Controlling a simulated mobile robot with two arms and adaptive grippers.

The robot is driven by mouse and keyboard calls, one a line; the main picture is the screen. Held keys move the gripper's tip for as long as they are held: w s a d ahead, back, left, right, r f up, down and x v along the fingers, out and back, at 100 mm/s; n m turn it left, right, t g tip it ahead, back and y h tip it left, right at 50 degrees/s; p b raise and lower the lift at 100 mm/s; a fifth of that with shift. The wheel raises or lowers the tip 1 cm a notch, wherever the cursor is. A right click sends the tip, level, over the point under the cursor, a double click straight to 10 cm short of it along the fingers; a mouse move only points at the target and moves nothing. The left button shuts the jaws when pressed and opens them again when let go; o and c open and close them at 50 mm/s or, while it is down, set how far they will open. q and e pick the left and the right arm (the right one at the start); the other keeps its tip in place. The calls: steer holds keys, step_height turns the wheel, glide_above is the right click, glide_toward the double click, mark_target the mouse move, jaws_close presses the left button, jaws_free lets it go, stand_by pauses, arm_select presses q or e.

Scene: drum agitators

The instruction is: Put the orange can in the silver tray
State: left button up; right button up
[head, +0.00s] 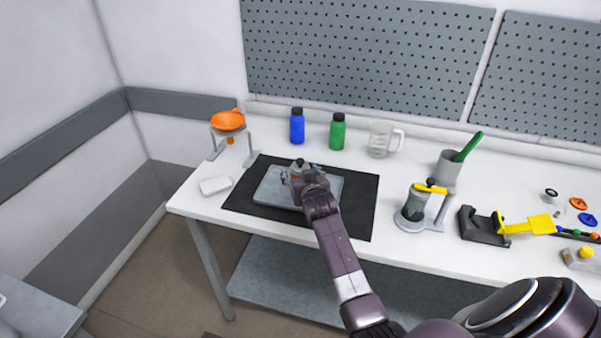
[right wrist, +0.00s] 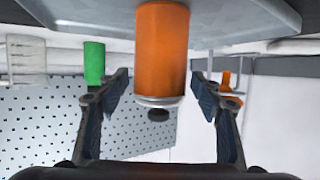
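The orange can (right wrist: 162,48) has a grey rim and a black cap. In the right wrist view my right gripper (right wrist: 160,95) is open, with a finger on each side of the can and gaps between. My left gripper is not in view.
Blue bottle (head: 297,128), green bottle (head: 337,133) and clear jug (head: 380,140) stand behind the mat (head: 362,205). An orange funnel on a stand (head: 228,121) and a white block (head: 215,186) are left. A grey cup (head: 447,170) and yellow-armed device (head: 485,226) are right.

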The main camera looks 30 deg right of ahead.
steer(key=shift+r, duration=0.2)
steer(key=shift+s, duration=0.2)
steer(key=b+v, duration=0.1)
steer(key=v, duration=1)
steer(key=shift+s+a, duration=0.25)
steer(key=shift+r, duration=0.1)
